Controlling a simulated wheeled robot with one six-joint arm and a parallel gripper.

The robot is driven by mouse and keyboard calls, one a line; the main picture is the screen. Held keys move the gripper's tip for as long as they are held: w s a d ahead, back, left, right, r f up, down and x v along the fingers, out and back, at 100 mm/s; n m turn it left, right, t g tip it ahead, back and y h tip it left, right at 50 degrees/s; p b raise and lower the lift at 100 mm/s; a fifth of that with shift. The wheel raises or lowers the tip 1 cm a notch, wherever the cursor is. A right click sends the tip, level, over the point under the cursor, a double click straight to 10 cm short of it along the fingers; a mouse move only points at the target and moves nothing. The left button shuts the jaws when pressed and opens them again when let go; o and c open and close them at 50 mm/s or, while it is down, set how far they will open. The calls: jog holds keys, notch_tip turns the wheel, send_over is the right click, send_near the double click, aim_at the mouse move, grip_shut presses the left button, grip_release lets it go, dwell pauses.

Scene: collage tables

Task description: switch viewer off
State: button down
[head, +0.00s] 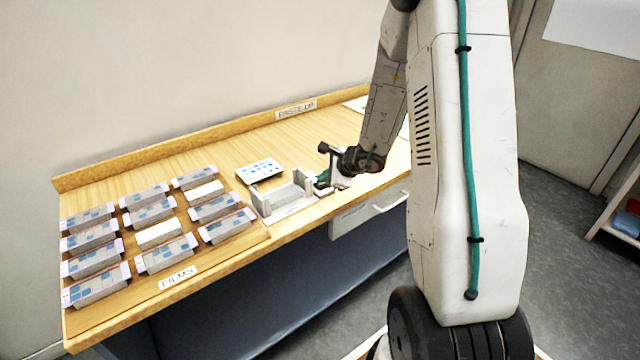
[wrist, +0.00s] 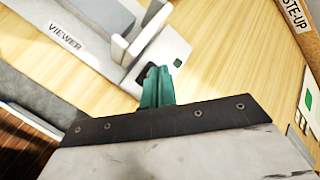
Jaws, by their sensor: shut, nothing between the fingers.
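The viewer (head: 284,198) is a pale grey device with upright parts on the wooden table, near the front edge. In the wrist view its light grey plate and uprights (wrist: 139,44) show at the top, beside a "VIEWER" label (wrist: 66,36). A small green mark (wrist: 178,63) lies on the plate just right of my fingertips. My gripper (head: 322,181) is at the viewer's right end, with teal fingers that also show in the wrist view (wrist: 158,72). The fingers are together and empty. I cannot tell whether they touch the viewer.
Several film trays (head: 152,210) stand in rows at the left, by a "FILMS" label (head: 178,277). A card with blue squares (head: 260,171) lies behind the viewer. A "PASTE-UP" label (head: 296,109) is on the back ledge. A drawer handle (head: 391,203) juts below the front edge.

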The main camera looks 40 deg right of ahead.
aim_at(324, 185)
jog(key=shift+r, duration=0.6)
notch_tip(324, 185, up, 6)
dwell(0.5)
dwell(0.4)
